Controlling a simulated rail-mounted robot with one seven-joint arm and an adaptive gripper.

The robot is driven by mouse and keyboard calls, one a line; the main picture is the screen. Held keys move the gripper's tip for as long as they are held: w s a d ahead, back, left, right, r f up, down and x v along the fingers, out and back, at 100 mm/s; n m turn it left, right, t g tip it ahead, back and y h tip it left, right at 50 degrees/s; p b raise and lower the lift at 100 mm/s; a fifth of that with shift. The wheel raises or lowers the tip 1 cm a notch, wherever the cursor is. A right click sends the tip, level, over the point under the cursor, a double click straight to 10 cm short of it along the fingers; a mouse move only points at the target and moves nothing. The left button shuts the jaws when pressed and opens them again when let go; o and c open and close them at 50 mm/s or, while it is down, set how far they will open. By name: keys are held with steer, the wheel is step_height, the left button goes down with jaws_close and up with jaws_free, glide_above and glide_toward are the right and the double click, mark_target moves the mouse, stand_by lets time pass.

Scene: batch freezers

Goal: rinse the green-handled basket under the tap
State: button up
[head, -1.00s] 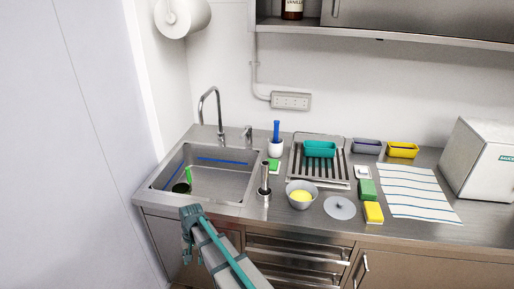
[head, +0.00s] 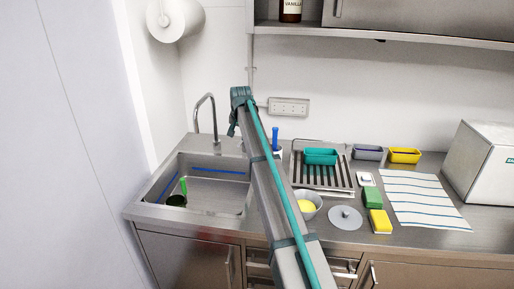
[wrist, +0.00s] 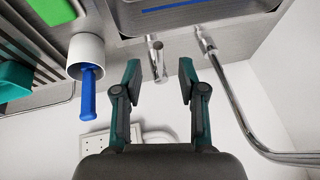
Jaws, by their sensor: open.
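The green-handled basket (head: 176,200) sits in the left part of the sink (head: 216,198), its green handle (head: 183,186) sticking up; its inside is too small to read. The tap (head: 205,100) arches behind the sink. It also shows in the wrist view as a curved pipe (wrist: 232,95). In the wrist view a short metal post (wrist: 157,60) beside the tap stands between and just beyond the fingertips of my gripper (wrist: 160,76). My gripper is open and empty. In the head view my arm hides this post.
A blue-handled tool (wrist: 88,95) stands in a white cup (wrist: 87,54) close to my gripper. A wall socket (head: 288,106) is behind.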

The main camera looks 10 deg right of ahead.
mark_target(238, 145)
steer(key=p+x, duration=0.1)
steer(key=x, duration=0.2)
steer(key=p+x, duration=0.1)
steer(key=x, duration=0.3)
steer(key=p+x, duration=0.1)
steer(key=x, duration=0.2)
steer(key=shift+w+d, duration=0.4)
steer(key=shift+w, duration=0.05)
steer(key=shift+c, duration=0.3)
jaws_close()
